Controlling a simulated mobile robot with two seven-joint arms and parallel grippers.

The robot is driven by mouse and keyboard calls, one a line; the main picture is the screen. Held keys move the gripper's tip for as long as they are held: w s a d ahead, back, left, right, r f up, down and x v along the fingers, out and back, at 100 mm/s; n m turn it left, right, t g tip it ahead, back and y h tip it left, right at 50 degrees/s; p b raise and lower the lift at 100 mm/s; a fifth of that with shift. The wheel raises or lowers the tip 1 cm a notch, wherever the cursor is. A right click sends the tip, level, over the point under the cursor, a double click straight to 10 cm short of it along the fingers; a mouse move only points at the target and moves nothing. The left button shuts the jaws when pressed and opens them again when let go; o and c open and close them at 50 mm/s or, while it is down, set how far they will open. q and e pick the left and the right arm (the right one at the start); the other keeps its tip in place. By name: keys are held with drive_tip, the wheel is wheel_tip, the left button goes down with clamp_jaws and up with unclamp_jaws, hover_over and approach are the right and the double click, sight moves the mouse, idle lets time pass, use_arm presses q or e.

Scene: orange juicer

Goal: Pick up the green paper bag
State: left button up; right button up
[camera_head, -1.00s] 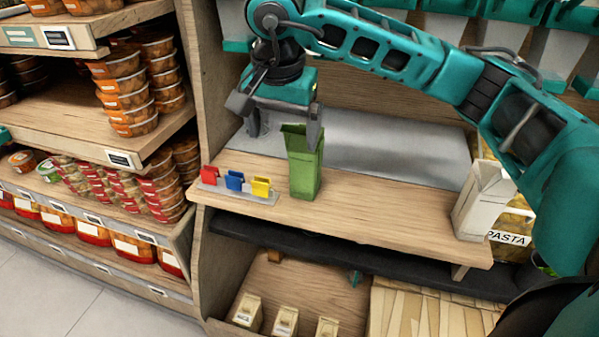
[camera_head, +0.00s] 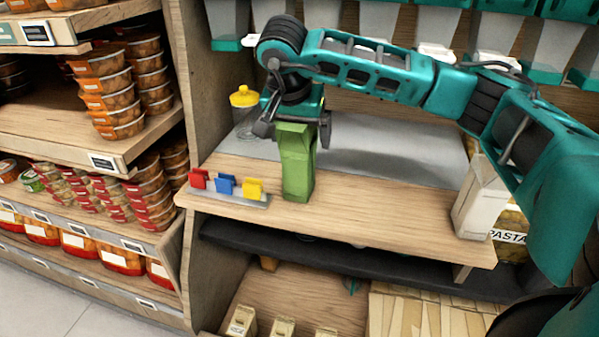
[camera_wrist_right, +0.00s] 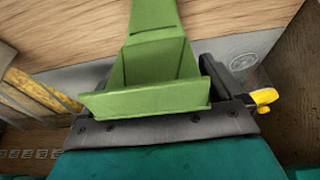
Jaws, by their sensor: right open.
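The green paper bag (camera_head: 298,165) stands upright on the wooden shelf, near its front edge. My right gripper (camera_head: 293,130) is behind and around the upper part of the bag, its two fingers apart on either side. In the right wrist view the green bag (camera_wrist_right: 155,75) fills the space between the fingers of my right gripper (camera_wrist_right: 150,95), with its open top towards the camera. I cannot tell whether the fingers touch it. My left gripper is not in view.
A rack of red, blue and yellow clips (camera_head: 227,197) sits left of the bag. A yellow-capped bottle (camera_head: 244,97) stands behind the gripper by the side panel. A white carton (camera_head: 481,200) stands at the right. The shelf between bag and carton is clear.

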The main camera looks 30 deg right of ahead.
drive_tip(key=x, duration=0.2)
drive_tip(key=shift+w+d+f, duration=0.1)
drive_tip(key=shift+w+f, duration=0.05)
drive_tip(key=shift+f, duration=0.2)
drive_tip(key=shift+c, duration=0.4)
drive_tip(key=c, duration=1.2)
